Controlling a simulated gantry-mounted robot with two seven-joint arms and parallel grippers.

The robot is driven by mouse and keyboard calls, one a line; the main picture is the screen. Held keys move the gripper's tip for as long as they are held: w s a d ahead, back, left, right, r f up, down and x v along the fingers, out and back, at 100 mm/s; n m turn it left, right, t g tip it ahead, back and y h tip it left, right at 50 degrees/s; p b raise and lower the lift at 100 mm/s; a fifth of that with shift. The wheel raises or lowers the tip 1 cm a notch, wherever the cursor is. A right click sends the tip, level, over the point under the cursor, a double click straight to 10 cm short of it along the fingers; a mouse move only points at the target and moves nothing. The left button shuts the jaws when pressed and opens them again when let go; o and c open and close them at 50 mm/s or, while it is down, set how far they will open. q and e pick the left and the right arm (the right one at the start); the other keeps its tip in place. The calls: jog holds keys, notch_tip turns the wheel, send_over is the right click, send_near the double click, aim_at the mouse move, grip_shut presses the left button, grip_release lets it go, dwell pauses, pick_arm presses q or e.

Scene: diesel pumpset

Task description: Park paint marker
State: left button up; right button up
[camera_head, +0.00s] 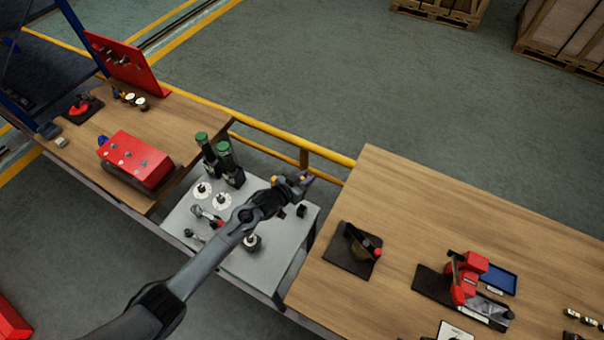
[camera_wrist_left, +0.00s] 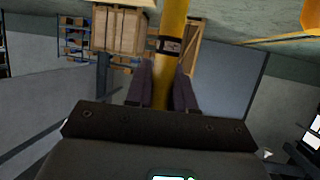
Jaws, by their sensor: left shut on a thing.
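My left gripper (camera_head: 298,180) is above the far right part of the low grey table, near the yellow rail. It is shut on the paint marker, a yellow cylinder with a dark band, which stands between the two fingers in the left wrist view (camera_wrist_left: 172,45). In the head view the marker is mostly hidden by the fingers, with small yellow-orange bits showing beside them. A small black block (camera_head: 301,211) sits on the grey table just below the gripper; I cannot tell if it is the marker's holder. My right gripper is not in view.
The grey table (camera_head: 285,262) carries two green-capped dark bottles (camera_head: 224,150) and white discs (camera_head: 222,201). A wooden bench (camera_head: 420,215) at right holds a red device (camera_head: 468,275) and a black mat (camera_head: 340,262). The left bench holds a red box (camera_head: 135,158). A yellow rail (camera_head: 280,135) runs behind.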

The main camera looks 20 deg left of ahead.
pick_arm(q)
jog(key=shift+a, duration=0.1)
jog(key=shift+r, duration=0.1)
notch_tip(320, 180, down, 12)
jog(key=b, duration=0.9)
jog(key=shift+r, duration=0.25)
jog(key=shift+f+b, duration=0.6)
jog(key=shift+f, duration=0.2)
jog(key=shift+f, duration=0.1)
dwell(0.7)
jog(key=shift+f+b, duration=0.75)
jog(key=shift+f, duration=0.2)
jog(key=o, duration=1)
